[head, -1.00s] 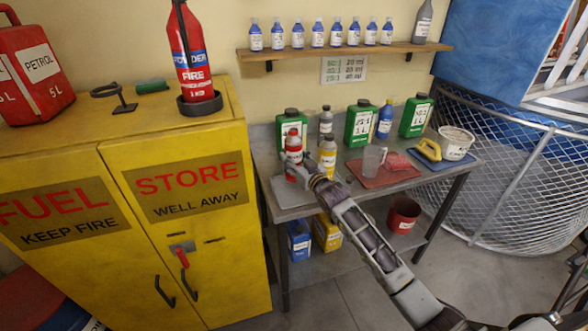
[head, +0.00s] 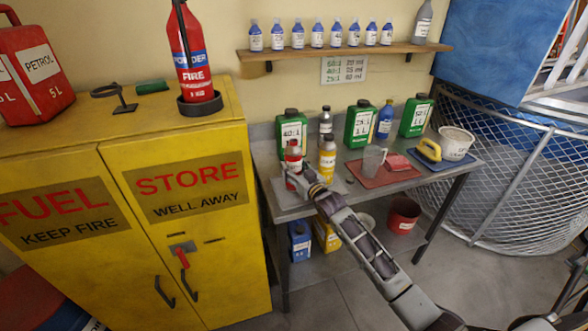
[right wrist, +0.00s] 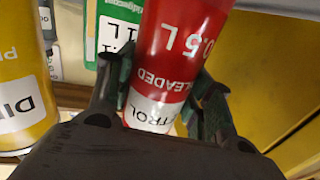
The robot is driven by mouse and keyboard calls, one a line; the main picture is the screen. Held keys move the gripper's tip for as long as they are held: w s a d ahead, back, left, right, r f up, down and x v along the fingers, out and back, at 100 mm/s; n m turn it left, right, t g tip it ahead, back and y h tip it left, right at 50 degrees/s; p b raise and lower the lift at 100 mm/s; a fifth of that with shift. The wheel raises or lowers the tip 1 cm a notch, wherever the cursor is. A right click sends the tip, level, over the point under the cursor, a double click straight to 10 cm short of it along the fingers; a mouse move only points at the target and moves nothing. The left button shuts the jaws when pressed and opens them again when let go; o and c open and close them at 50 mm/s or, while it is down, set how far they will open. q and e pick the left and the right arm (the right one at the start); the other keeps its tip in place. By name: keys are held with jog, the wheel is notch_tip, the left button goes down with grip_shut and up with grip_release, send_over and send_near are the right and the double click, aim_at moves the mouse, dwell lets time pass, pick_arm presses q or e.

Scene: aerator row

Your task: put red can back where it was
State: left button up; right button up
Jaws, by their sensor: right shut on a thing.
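The red can (head: 293,152), a slim bottle with a pale petrol label, is upright at the left end of the metal bench. My right gripper (head: 295,176) is shut on it, its fingers on either side of the can. In the right wrist view the can (right wrist: 182,45) fills the gap between the gripper's fingers (right wrist: 163,85). The can is over or on a grey mat (head: 282,197); its base is hidden, so I cannot tell whether it touches. My left gripper is not in view.
A yellow bottle (head: 327,160) stands close to the right of the can. A green jug (head: 291,131) and a grey bottle (head: 325,121) stand behind. The yellow cabinet (head: 200,180) is close on the left. A red mat (head: 372,178) lies further right.

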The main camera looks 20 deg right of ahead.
jog(key=o, duration=1.1)
jog(key=shift+f, duration=0.1)
jog(key=shift+v, duration=6)
